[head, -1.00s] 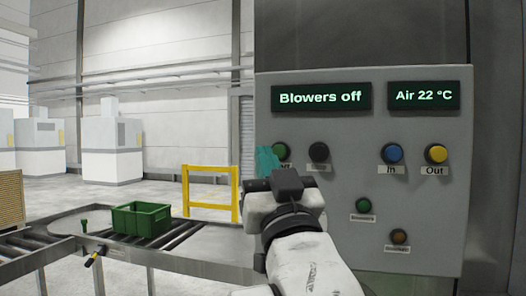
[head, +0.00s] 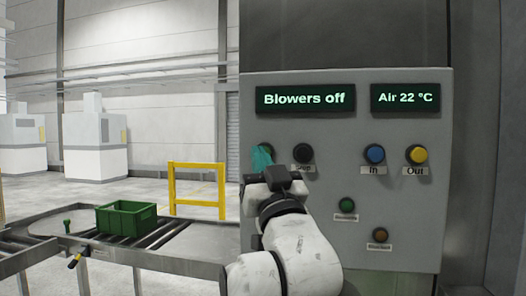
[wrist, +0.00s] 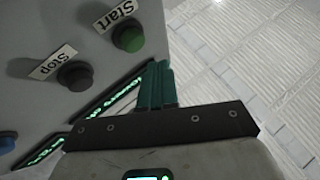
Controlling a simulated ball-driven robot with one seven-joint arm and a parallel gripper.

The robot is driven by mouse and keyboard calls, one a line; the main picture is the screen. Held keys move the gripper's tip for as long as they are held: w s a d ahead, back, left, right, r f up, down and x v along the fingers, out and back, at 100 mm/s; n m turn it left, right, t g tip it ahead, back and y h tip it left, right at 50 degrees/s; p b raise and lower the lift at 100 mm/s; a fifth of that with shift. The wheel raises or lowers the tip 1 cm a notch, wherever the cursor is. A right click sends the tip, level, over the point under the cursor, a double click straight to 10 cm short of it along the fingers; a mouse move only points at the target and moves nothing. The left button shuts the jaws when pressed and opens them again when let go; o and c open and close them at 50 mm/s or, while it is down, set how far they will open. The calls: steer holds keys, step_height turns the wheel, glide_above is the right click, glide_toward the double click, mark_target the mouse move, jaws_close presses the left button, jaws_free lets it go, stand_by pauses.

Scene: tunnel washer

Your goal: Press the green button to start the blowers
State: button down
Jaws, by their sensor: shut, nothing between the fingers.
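The green Start button (wrist: 127,37) shows in the wrist view beside the black Stop button (wrist: 74,75). In the head view my gripper's fingers hide most or all of Start, while Stop (head: 303,153) is visible to the right. My gripper (head: 262,157) is shut and empty, with its teal fingertips (wrist: 157,68) pointing up toward the panel. In the wrist view the fingertips are apart from Start in the picture; the depth gap is hard to tell. The left display (head: 305,98) reads "Blowers off".
The grey panel (head: 400,235) also carries a blue In button (head: 374,154), a yellow Out button (head: 416,154), a brown button (head: 380,235) and an "Air 22 °C" display (head: 405,97). A roller conveyor (head: 150,240) with a green crate (head: 126,219) and a yellow barrier (head: 197,190) stand left.

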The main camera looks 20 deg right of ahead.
steer(key=shift+w+d, duration=0.45)
steer(key=shift+w, duration=0.15)
steer(key=shift+w, duration=0.1)
stand_by(1.6)
steer(key=shift+w+d, duration=0.2)
steer(key=shift+d, duration=0.05)
steer(key=shift+w+d, duration=0.3)
steer(key=shift+w, duration=0.15)
stand_by(1.1)
steer(key=shift+s+a, duration=0.55)
steer(key=shift+s, duration=0.2)
steer(key=s+a, duration=0.1)
steer(key=s, duration=0.1)
steer(key=s+a+b, duration=0.1)
steer(key=s+a, duration=0.1)
stand_by(0.5)
